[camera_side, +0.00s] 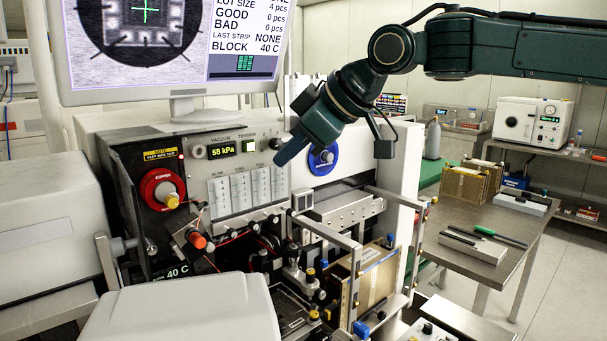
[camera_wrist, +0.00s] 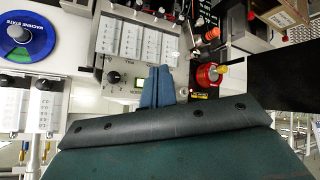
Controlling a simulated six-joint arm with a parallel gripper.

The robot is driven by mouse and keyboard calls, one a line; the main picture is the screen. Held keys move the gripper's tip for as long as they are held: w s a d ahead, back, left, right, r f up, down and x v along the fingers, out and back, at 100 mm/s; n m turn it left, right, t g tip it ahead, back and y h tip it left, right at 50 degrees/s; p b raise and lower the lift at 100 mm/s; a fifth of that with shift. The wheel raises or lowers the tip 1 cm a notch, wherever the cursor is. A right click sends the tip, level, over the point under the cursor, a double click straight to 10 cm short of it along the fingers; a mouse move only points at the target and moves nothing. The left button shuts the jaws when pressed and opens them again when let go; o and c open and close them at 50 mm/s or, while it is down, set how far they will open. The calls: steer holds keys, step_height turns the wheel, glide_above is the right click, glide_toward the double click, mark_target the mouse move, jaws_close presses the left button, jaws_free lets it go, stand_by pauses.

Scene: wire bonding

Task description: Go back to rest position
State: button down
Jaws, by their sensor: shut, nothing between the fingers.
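My gripper (camera_side: 282,158) hangs in the air in front of the bonding machine's control panel (camera_side: 238,172), pointing down and left in the side view. Its blue fingers are together with nothing between them. In the wrist view the closed fingers (camera_wrist: 157,86) show near the middle, over the panel. My arm reaches in from the upper right in the side view. The rest position is not marked in either view.
A monitor (camera_side: 178,100) stands above the machine. A magazine in a frame (camera_side: 378,278) stands lower right. A steel table (camera_side: 500,225) with tools stands further right.

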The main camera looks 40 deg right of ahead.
stand_by(0.3)
steer(key=s+d+f+m+g+h, duration=0.1)
steer(key=s+d+f+m, duration=0.1)
steer(key=s+d+f, duration=0.3)
steer(key=s+d+f+m+g+h, duration=0.1)
steer(key=s+d+f+m, duration=0.2)
steer(key=s, duration=0.9)
steer(key=s+d+f+m+g+h, duration=0.1)
steer(key=s+d+f+m, duration=0.1)
steer(key=s+d+f, duration=0.6)
steer(key=shift+s+m, duration=0.3)
steer(key=shift+s, duration=0.45)
